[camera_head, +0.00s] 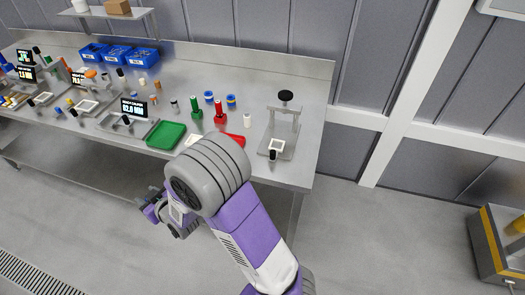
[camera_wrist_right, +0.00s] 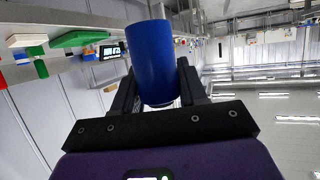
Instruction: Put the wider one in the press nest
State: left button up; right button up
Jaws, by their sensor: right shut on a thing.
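My right gripper (camera_wrist_right: 155,90) is shut on a blue cylinder (camera_wrist_right: 152,62), which sticks out beyond the fingers in the right wrist view. In the head view my right gripper hangs low in front of the bench, partly hidden by my arm; the cylinder cannot be made out there. The press (camera_head: 296,112), a metal frame with a black knob on top, stands at the bench's right end. Its white-edged square nest (camera_head: 277,145) lies at the front of its base and looks empty. My left gripper is not in view.
On the bench (camera_head: 262,82) stand a green tray (camera_head: 166,135), a red tray (camera_head: 235,139), green (camera_head: 196,108) and red (camera_head: 219,113) parts, two blue pieces and a white cylinder (camera_head: 246,120). A display (camera_head: 134,107) and blue bins (camera_head: 117,54) are further left. The bench behind the press is clear.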

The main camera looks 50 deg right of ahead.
aim_at(277, 145)
jog(key=z, duration=1.3)
